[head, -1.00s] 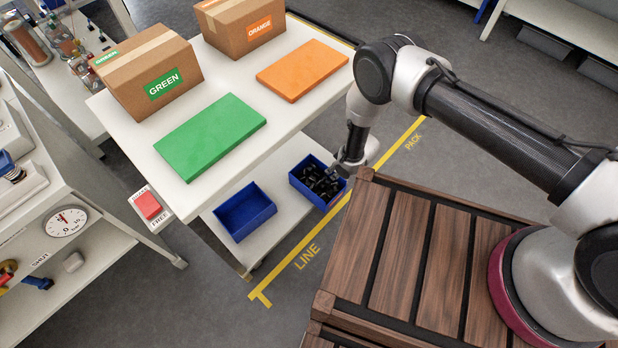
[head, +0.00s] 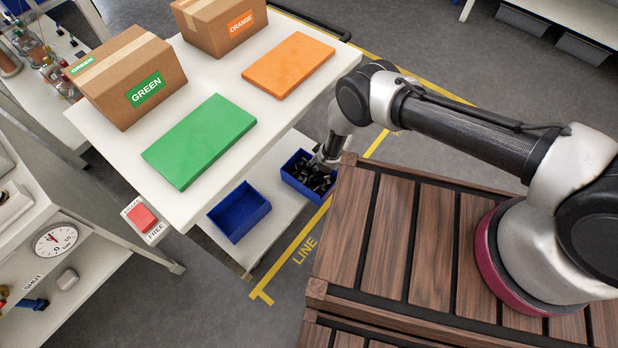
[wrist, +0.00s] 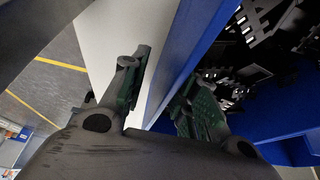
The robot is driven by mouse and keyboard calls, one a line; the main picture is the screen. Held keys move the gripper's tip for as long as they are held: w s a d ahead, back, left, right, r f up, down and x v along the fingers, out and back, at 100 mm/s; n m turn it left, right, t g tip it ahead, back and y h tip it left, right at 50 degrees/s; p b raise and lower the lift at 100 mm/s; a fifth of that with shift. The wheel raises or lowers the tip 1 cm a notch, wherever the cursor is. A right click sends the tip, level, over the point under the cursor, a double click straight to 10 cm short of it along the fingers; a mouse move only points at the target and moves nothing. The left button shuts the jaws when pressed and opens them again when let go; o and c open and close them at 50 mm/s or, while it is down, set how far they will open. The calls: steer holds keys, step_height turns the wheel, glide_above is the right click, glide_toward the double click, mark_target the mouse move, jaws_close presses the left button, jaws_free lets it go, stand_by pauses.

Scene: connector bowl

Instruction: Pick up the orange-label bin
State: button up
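A blue bin with black connector parts (head: 310,180) stands on the lower shelf of the white cart, beside an empty blue bin (head: 239,212). I see no orange label on either bin's visible sides. A cardboard box with an ORANGE label (head: 222,24) sits on the cart top, at the back. My gripper (head: 322,163) is at the far right side of the filled bin, partly hidden by my arm. In the wrist view my gripper (wrist: 168,88) is open, with one finger outside the blue bin wall (wrist: 272,127) and one inside, over the parts.
An orange pad (head: 288,65), a green pad (head: 200,140) and a GREEN-labelled box (head: 126,80) lie on the cart top above the bins. A slatted wooden surface (head: 390,240) is close on the right. Grey floor lies between.

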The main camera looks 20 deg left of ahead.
jaws_close()
steer(key=shift+a, duration=0.1)
stand_by(0.4)
